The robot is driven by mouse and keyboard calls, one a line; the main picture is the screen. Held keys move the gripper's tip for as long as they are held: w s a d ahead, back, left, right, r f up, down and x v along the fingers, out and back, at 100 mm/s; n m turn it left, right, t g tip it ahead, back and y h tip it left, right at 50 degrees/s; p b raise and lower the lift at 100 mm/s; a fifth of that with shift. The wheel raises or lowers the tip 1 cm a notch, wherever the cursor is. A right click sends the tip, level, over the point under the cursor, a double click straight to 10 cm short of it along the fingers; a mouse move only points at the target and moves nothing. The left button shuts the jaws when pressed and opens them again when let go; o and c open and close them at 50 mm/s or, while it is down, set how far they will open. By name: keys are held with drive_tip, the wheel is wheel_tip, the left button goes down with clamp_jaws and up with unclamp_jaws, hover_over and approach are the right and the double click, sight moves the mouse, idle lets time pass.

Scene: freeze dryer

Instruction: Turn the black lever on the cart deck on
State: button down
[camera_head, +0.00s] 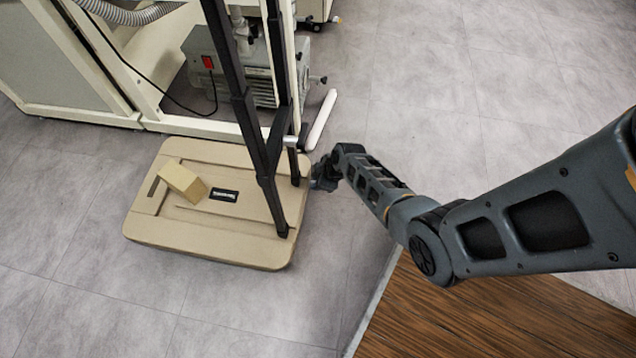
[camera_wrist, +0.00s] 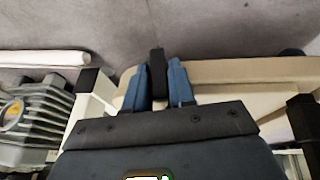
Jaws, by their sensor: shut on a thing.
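The tan cart deck (camera_head: 205,238) lies low on the floor in the head view; its edge also shows in the wrist view (camera_wrist: 250,70). In the wrist view, the blue fingers of my gripper (camera_wrist: 157,82) are shut on the black lever (camera_wrist: 157,62), which stands between them at the deck's edge. In the head view my gripper (camera_head: 323,174) is at the right edge of the deck. The lever cannot be made out there, and its exact angle is unclear.
A tan box (camera_head: 183,182) rests on the deck beside a small black label (camera_head: 223,196). The cart's tall black handle (camera_head: 262,160) rises left of my gripper. Behind stands a white frame with a grey pump (camera_head: 262,75). Open floor (camera_head: 420,90) lies to the right.

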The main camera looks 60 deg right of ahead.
drive_tip(key=shift+d+y+b, duration=0.15)
drive_tip(key=shift+y+b, duration=0.2)
drive_tip(key=shift+y, duration=0.25)
drive_tip(key=shift+g, duration=0.3)
drive_tip(key=c, duration=1)
unclamp_jaws()
drive_tip(key=shift+c, duration=0.2)
drive_tip(key=p+v, duration=0.4)
drive_tip(key=v, duration=0.3)
drive_tip(key=shift+d+r, duration=0.2)
drive_tip(key=shift+r, duration=0.15)
drive_tip(key=shift+s, duration=0.1)
